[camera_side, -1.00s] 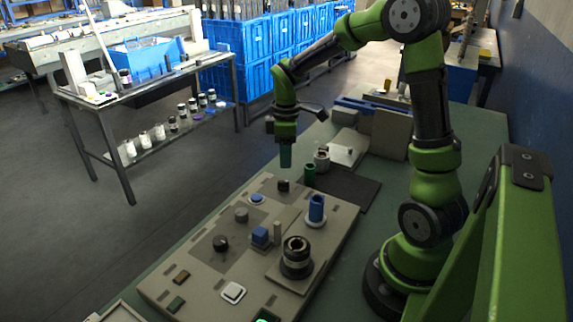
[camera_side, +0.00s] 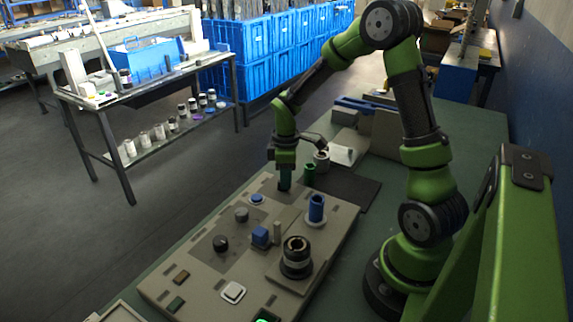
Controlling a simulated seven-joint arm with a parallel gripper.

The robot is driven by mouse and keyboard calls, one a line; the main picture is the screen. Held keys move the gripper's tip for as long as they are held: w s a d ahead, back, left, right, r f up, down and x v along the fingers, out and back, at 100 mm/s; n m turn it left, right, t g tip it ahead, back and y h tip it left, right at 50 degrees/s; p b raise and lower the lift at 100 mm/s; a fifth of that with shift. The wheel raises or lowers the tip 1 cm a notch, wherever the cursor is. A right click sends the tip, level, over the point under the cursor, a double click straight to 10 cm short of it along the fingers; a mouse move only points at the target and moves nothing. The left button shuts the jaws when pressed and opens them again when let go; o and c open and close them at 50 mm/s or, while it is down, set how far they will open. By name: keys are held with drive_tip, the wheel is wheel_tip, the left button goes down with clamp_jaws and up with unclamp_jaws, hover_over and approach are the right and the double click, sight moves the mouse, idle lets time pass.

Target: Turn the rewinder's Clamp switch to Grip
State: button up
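A grey control panel (camera_side: 185,262) lies on the green bench, with several knobs, buttons and posts on it. No labels can be read, so I cannot tell for sure which control is the Clamp switch. My gripper (camera_side: 284,186) points straight down at the panel's far end. It is right over the spot of a small black knob, which it now hides. Whether the fingers touch or enclose that knob cannot be seen. Other dark knobs on the panel are a black one (camera_side: 220,243) and a grey one (camera_side: 241,214).
A blue button (camera_side: 257,198), a blue block (camera_side: 261,236), a blue cylinder (camera_side: 316,208) and a large black ringed part (camera_side: 296,257) stand on the panel. A dark mat (camera_side: 345,190) lies further right.

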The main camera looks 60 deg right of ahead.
clamp_jaws()
drive_tip(key=shift+m, duration=0.3)
drive_tip(key=m, duration=0.5)
drive_tip(key=shift+a, duration=0.15)
drive_tip(key=m, duration=0.6)
drive_tip(key=shift+a, duration=0.15)
drive_tip(key=shift+m, duration=0.3)
drive_tip(key=o, duration=0.6)
unclamp_jaws()
